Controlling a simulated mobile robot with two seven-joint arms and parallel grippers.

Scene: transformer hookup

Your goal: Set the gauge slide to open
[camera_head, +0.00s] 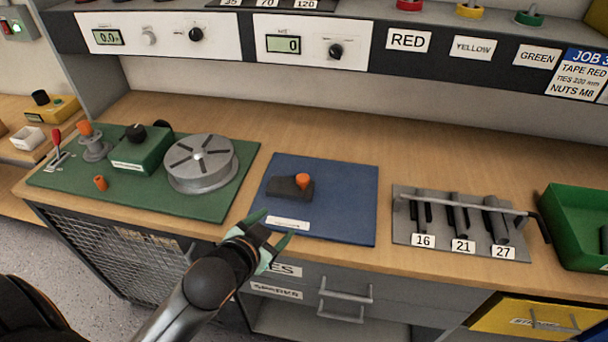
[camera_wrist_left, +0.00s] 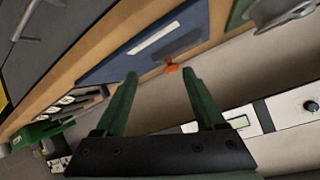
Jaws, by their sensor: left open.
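A dark grey block with an orange knob (camera_head: 303,181) sits on the blue panel (camera_head: 345,215), and I take it for the gauge slide. A white label (camera_head: 289,223) lies along the panel's front edge, too small to read. My left gripper (camera_head: 278,224) is open and empty, in front of the panel's front left corner and apart from the knob. In the left wrist view, the orange knob (camera_wrist_left: 171,68) shows beyond and between the two green fingers (camera_wrist_left: 160,74). Whether the slide stands open or shut I cannot tell. My right gripper is not in view.
A green panel (camera_head: 215,206) with a grey round turntable (camera_head: 199,163) and a green box (camera_head: 142,150) lies left. A grey rack (camera_head: 405,226) of sockets marked 16, 21, 27 and a green bin (camera_head: 567,215) stand right. A shelf with displays overhangs behind. Bare wood lies behind the blue panel.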

